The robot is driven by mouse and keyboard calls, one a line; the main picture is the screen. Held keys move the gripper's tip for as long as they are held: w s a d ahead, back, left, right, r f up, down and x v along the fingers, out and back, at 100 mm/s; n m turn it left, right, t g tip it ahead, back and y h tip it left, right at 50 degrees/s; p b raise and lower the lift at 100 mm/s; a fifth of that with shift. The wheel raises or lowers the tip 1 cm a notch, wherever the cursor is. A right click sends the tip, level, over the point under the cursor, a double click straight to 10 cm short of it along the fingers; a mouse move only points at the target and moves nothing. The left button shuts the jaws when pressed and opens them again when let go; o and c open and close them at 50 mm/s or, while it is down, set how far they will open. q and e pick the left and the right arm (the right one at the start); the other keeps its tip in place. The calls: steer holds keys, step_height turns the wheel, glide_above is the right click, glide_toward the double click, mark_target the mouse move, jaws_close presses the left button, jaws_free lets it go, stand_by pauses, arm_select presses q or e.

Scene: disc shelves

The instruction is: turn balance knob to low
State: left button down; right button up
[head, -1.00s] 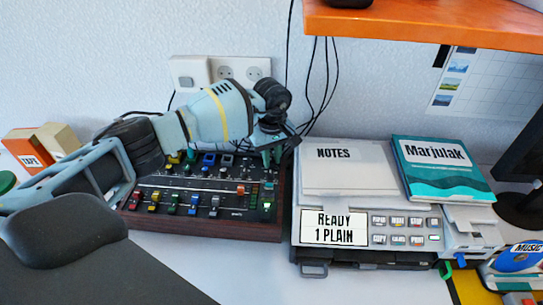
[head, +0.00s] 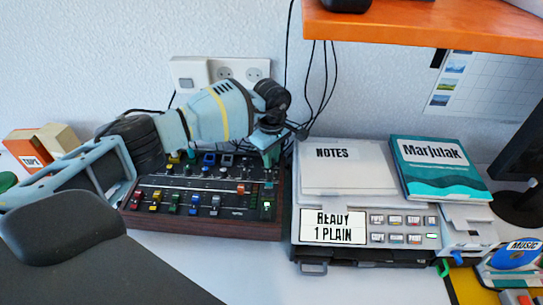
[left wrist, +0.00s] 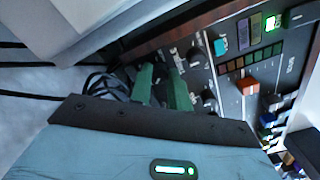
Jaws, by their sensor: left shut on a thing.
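The mixer (head: 205,229) is a dark panel in a reddish-brown case, with colored sliders in front and knobs toward the back. My left gripper (head: 270,158) reaches over its back right corner from above. In the left wrist view, its two green fingers (left wrist: 162,90) point down at the panel and are shut on a knob there. The fingers hide that knob, and I cannot read its label or setting. Black knobs (left wrist: 194,56) stand beside the fingers. A green-lit button (left wrist: 271,23) shows farther along the panel. My right gripper is not in view.
The printer (head: 370,245) stands close to the mixer's right side, with a notes stack (head: 345,175) and a teal book (head: 440,170) on top. Cables (head: 322,85) hang behind. An orange shelf (head: 430,27) overhangs at right. Bare desk lies in front.

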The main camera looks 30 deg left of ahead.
arm_select(q)
steer(key=c, duration=1.5)
jaws_free()
steer(key=shift+o, duration=0.9)
steer(key=shift+r, duration=0.15)
